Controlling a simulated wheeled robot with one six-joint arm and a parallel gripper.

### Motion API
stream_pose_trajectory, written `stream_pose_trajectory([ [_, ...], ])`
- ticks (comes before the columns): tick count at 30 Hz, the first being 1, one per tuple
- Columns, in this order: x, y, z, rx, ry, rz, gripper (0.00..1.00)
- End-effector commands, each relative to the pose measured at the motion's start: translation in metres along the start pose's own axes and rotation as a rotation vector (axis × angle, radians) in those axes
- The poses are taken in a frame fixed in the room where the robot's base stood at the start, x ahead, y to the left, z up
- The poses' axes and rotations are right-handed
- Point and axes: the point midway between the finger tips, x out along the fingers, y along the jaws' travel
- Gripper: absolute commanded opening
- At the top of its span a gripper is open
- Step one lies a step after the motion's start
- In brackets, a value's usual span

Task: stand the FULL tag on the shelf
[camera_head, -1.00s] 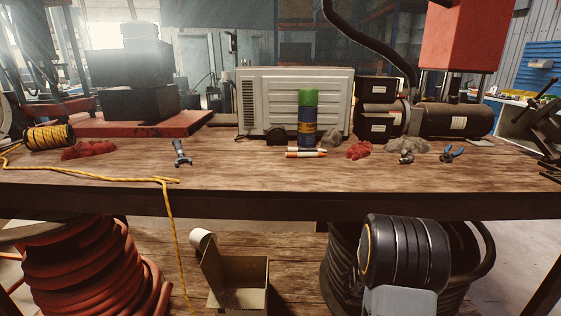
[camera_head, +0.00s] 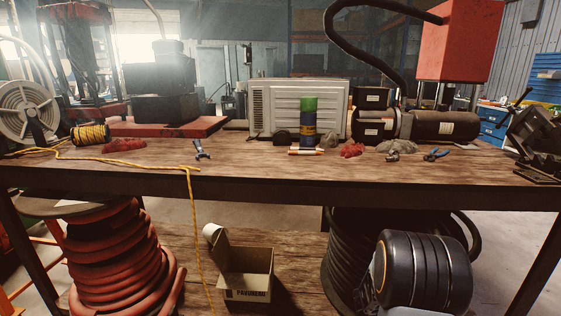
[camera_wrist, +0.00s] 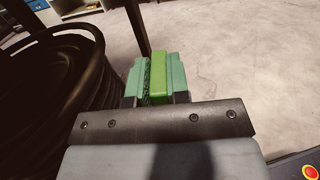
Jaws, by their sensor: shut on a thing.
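My gripper (camera_wrist: 156,78) shows in the wrist view, its teal fingers shut on a flat bright green piece (camera_wrist: 159,72), which looks like the tag. No FULL lettering can be read on it from here. Both are held above a pale floor, apart from any surface. Neither shows in the head view, where my dark rounded arm link is at the lower right. A lower wooden shelf (camera_head: 183,241) runs under the workbench; I cannot tell whether it is the task's shelf.
The workbench top (camera_head: 270,174) carries a spray can (camera_head: 308,130), pliers (camera_head: 435,155) and a yellow rope hanging over its front edge. Below are a red hose coil (camera_head: 112,255), an open cardboard box (camera_head: 245,286) and a black hose coil (camera_wrist: 45,85). Floor at right is open.

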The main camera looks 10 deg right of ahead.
Motion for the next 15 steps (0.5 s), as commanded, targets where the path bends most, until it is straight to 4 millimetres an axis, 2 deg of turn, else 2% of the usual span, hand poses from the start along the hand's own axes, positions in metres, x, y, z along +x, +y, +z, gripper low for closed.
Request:
stream_pose_trajectory([
  [1, -0.006, 0.007, 0.01, -0.002, 0.0, 0.042, 0.0],
  [8, -0.038, 0.042, 0.029, -0.002, 0.0, 0.234, 0.0],
  [11, -0.058, 0.057, 0.038, -0.003, 0.001, 0.328, 0.0],
  [15, -0.1, 0.082, 0.058, -0.004, 0.001, 0.5, 0.0],
])
